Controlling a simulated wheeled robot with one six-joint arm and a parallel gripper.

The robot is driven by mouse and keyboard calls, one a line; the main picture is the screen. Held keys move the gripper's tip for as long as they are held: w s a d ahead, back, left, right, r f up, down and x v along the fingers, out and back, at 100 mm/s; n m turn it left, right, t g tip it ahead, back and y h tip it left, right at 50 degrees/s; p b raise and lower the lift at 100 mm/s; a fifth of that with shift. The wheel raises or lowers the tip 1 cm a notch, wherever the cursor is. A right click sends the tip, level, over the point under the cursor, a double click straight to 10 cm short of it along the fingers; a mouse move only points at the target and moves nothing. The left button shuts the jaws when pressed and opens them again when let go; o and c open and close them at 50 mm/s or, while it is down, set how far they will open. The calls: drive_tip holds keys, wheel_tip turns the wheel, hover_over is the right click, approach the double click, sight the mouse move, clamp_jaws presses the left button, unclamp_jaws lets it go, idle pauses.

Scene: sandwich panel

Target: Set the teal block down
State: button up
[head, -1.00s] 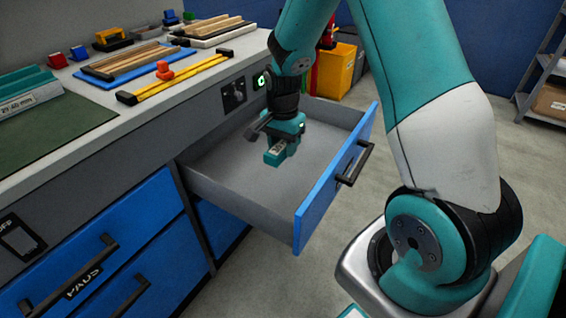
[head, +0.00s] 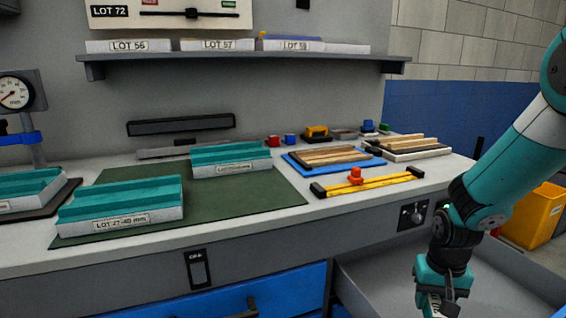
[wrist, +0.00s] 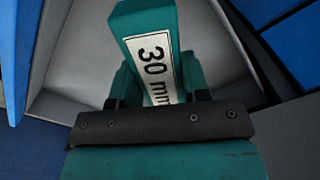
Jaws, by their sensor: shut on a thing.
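The teal block (wrist: 143,18), with a white "30 mm" label, is held in my gripper (wrist: 155,92) in the wrist view. Grey drawer surfaces show around it there. In the head view my gripper (head: 437,298) is at the lower right, over the open grey drawer (head: 378,288), and its lower end is cut off by the picture edge. I cannot tell whether the block touches the drawer floor.
The bench above the drawer carries a green mat (head: 250,205) with teal-and-white panels (head: 120,205). A yellow bar clamp (head: 365,186) and a blue tray (head: 297,165) of wood strips lie near the drawer side. A yellow bin (head: 535,215) stands at the right.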

sight(434, 310)
drive_tip(key=a+n, duration=0.1)
drive_tip(key=f+n, duration=0.1)
drive_tip(key=n, duration=0.1)
drive_tip(key=shift+s+a, duration=0.35)
drive_tip(key=r+p, duration=0.1)
drive_tip(key=p, duration=0.1)
drive_tip(key=shift+d+r+p, duration=0.1)
drive_tip(key=shift+r+p, duration=0.2)
drive_tip(key=shift+p, duration=0.05)
drive_tip(key=r+p, duration=0.2)
drive_tip(key=p, duration=0.3)
drive_tip(key=s+r+p, duration=0.1)
drive_tip(key=r+p, duration=0.1)
drive_tip(key=p, duration=0.3)
drive_tip(key=shift+r, duration=0.4)
drive_tip(key=r+p, duration=0.1)
drive_tip(key=p, duration=0.2)
drive_tip(key=shift+s+r+p, duration=0.15)
drive_tip(key=shift+s+p, duration=0.25)
drive_tip(key=shift+s, duration=0.1)
